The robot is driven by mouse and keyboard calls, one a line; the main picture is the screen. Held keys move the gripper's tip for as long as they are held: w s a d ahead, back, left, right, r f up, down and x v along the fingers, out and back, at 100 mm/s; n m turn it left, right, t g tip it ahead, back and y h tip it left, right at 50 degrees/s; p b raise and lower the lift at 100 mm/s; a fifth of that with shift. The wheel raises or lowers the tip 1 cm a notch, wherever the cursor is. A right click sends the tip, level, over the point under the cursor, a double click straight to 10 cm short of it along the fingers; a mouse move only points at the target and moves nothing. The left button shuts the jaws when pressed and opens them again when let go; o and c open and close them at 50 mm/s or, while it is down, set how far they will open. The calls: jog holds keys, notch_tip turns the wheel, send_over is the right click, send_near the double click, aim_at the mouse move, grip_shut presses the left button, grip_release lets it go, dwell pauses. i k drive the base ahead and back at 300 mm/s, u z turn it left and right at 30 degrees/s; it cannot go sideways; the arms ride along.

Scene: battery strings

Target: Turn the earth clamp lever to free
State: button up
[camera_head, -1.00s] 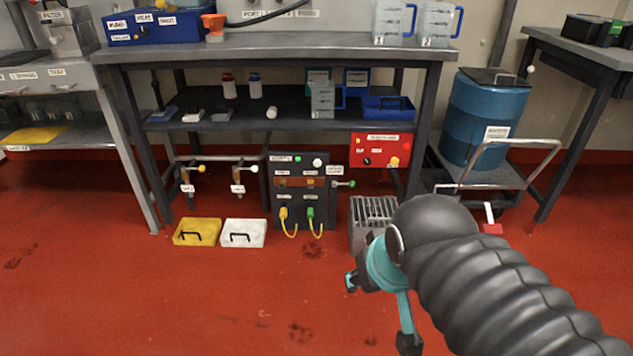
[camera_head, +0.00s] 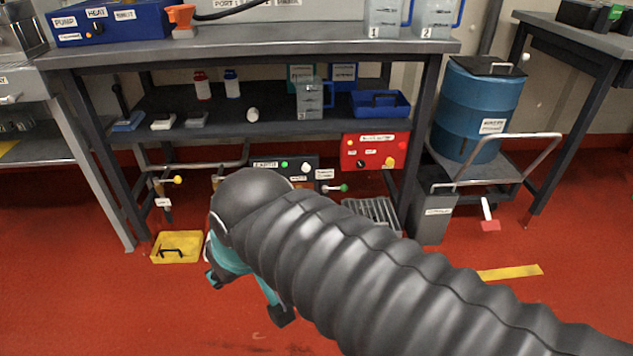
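The black panel (camera_head: 299,166) under the bench carries a short lever (camera_head: 333,188) at its right side. My gripper (camera_head: 246,298), teal with dark fingertips, hangs low over the red floor, left of and nearer than the lever. Its fingertips are spread apart with nothing seen between them. My dark ribbed arm hides most of the panel's lower part.
A red box (camera_head: 375,150) is up and right of the lever. A grey slotted crate (camera_head: 372,212) stands below it. A yellow tray (camera_head: 177,246) lies left of my gripper. The bench (camera_head: 250,45) overhangs the panel. A trolley with a blue drum (camera_head: 478,110) stands right.

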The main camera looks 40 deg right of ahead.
aim_at(343, 187)
jog(key=z, duration=0.3)
jog(key=i, duration=0.85)
jog(key=z, duration=0.55)
